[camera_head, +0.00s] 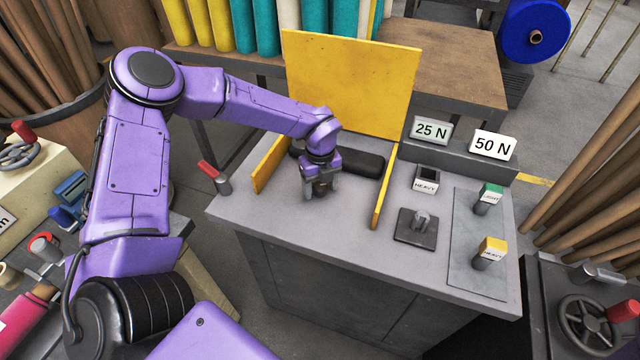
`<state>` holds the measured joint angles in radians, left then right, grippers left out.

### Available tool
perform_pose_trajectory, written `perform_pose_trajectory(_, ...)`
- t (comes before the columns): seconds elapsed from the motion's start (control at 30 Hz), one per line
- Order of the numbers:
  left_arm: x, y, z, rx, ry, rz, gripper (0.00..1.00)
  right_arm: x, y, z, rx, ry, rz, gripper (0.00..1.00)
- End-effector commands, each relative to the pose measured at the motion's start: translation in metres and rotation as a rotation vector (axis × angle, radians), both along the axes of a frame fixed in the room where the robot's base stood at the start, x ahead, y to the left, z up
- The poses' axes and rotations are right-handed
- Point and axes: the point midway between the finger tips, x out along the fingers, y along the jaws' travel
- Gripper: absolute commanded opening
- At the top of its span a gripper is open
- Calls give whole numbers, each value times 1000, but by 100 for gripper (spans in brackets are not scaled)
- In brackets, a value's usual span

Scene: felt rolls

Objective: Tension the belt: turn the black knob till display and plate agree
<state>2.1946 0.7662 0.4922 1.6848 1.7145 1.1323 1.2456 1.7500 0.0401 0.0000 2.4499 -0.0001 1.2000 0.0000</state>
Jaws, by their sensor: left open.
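The grey-green display (431,130) reads 25 N, and the white plate (493,145) to its right reads 50 N. The black belt roller (358,163) lies between yellow guards on the grey bench. My left gripper (320,192) points down in front of the roller, its jaws open. A small dark thing shows between and behind its fingers; it may be the black knob, but the gripper hides most of it. I cannot tell whether the fingers touch it. My right gripper is not in view.
A yellow back panel (349,80) and side guards (382,186) stand close to the gripper. A red-handled lever (214,175) is at the bench's left edge. The front bench top is clear.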

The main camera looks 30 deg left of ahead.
Motion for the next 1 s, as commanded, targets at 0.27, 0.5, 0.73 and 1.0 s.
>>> perform_pose_trajectory(0.27, 0, 0, 0, 0, 0, 0, 11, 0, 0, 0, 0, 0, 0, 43)
perform_pose_trajectory(0.5, 0, 0, 1, 0, 0, -10, 11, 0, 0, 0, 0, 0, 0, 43)
perform_pose_trajectory(0.73, 0, 0, 0, 0, 1, -92, 11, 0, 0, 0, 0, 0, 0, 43)
perform_pose_trajectory(1.0, -1, 0, 1, -1, 1, -306, 11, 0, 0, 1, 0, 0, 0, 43)
